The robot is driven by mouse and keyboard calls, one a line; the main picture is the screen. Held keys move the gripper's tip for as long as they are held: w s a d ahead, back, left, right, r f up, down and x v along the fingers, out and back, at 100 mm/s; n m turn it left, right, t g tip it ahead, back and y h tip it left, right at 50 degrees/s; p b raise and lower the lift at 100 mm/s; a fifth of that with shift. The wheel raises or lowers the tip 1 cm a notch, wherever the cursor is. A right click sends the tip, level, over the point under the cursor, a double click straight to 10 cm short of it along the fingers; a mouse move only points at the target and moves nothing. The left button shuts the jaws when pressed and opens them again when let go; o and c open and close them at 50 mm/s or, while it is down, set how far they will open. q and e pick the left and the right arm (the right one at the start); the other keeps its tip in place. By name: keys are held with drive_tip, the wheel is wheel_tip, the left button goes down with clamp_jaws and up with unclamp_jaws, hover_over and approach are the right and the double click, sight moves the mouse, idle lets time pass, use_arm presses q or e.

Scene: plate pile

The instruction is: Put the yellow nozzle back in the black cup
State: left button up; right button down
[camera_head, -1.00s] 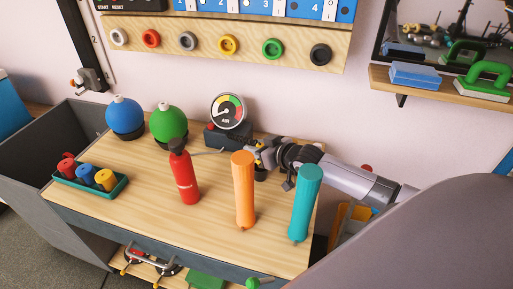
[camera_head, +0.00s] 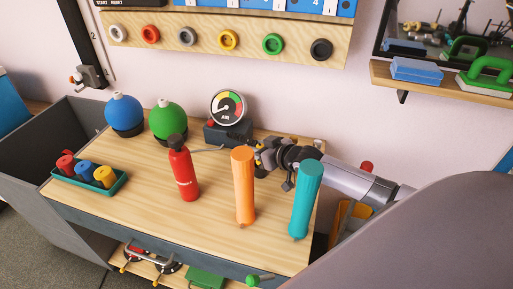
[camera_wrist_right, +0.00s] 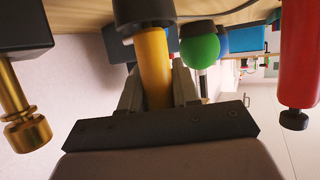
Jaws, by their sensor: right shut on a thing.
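My right gripper (camera_wrist_right: 155,88) is shut on the yellow nozzle (camera_wrist_right: 153,62), which stands between its two fingers in the right wrist view. That view is upside down, with the table at the top. The nozzle's far end meets the mouth of the black cup (camera_wrist_right: 145,12) and looks to be inside it; how deep I cannot tell. In the head view my right gripper (camera_head: 264,157) is low over the back of the table, partly hidden behind the orange cylinder (camera_head: 243,187). The nozzle and cup are mostly hidden there. My left gripper is not in view.
A teal cylinder (camera_head: 305,200) stands near my right arm. A red bottle (camera_head: 183,172), green ball (camera_head: 167,119), blue ball (camera_head: 124,112) and air gauge (camera_head: 228,106) stand further left. A green tray (camera_head: 118,187) holds coloured pieces.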

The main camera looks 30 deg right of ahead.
drive_tip(key=c, duration=0.8)
unclamp_jaws()
drive_tip(key=shift+o, duration=0.2)
drive_tip(key=p+v, duration=0.1)
drive_tip(key=v, duration=0.6)
drive_tip(key=shift+p, duration=0.35)
drive_tip(key=shift+r, duration=0.15)
